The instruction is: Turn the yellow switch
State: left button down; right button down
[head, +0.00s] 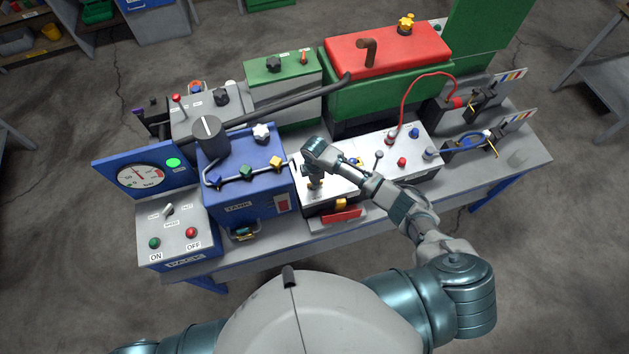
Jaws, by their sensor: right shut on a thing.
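My right gripper (315,181) reaches down onto the left part of the white panel (338,178), just right of the blue tank box (245,190). It is shut on a small part there, which I take to be the yellow switch; a little yellowish colour shows at the fingers, and they hide most of it. How far the switch is turned cannot be seen. Another yellow knob (276,163) sits on the blue tank box, apart from the gripper. My left gripper is not in view.
A red-topped green box (388,55) stands behind the white panel. A long dark lever (285,108) crosses above the bench's left side. A grey box with ON and OFF buttons (176,232) is at the front left. A red cable (408,95) arches at right.

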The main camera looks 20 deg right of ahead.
jog(key=shift+w+r+n, duration=0.1)
jog(key=shift+w+n, duration=0.05)
jog(key=shift+n, duration=0.25)
jog(key=c, duration=1.2)
grip_release()
notch_tip(320, 180, up, 12)
jog(key=shift+d, duration=0.1)
